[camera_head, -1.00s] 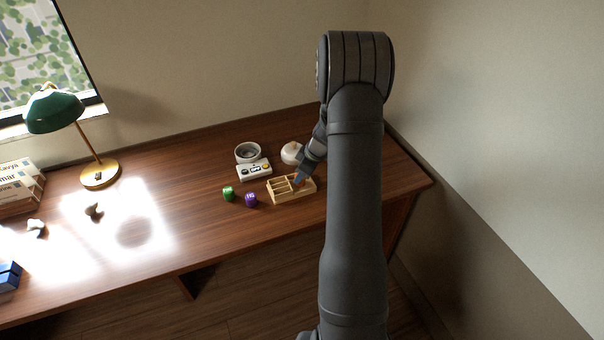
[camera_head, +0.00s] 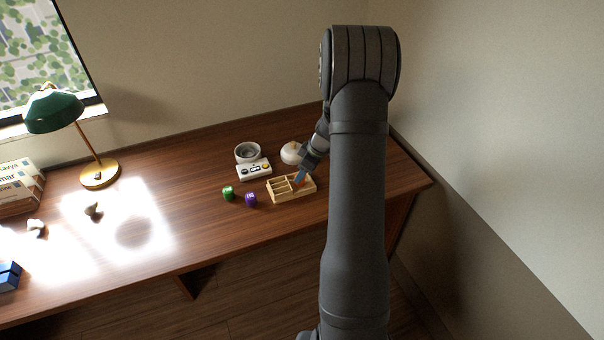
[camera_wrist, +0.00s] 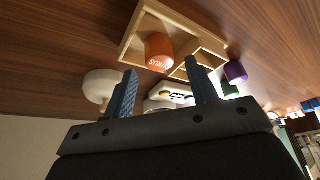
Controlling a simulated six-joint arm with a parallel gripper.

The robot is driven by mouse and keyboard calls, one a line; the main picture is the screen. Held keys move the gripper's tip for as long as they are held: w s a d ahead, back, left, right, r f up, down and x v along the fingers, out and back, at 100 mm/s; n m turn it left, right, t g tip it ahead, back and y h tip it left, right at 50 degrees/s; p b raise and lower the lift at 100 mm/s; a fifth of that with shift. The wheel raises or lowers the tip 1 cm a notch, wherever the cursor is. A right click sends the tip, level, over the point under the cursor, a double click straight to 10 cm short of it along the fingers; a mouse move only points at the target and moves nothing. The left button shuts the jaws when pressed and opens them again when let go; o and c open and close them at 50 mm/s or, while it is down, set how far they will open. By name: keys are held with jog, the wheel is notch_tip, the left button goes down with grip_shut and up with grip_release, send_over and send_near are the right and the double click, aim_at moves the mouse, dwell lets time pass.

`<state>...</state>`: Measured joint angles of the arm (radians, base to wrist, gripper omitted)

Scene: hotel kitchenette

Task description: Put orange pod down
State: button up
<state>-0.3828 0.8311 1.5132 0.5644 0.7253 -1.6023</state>
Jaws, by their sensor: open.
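The orange pod (camera_wrist: 159,52) sits in a compartment of the light wooden tray (camera_wrist: 128,48), in the larger bay at one end. In the head view the wooden tray (camera_head: 290,198) is on the desk, and the pod is mostly hidden by my gripper. My gripper (camera_head: 298,181) is at the tray's right part. In the wrist view its two blue fingers (camera_wrist: 164,88) are spread apart, with the pod beyond their tips and nothing between them.
A green pod (camera_head: 228,193) and a purple pod (camera_head: 251,200) stand left of the tray. A white panel with knobs (camera_head: 254,170), a round grey-white bowl (camera_head: 247,153) and a white domed object (camera_head: 291,153) are behind it. The desk front is clear.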

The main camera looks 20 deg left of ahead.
jog(key=v, duration=1)
jog(key=shift+f, duration=0.1)
jog(key=x, duration=1.2)
jog(key=shift+f, duration=0.15)
notch_tip(320, 180, up, 2)
jog(key=shift+r, duration=0.65)
jog(key=shift+f, duration=0.1)
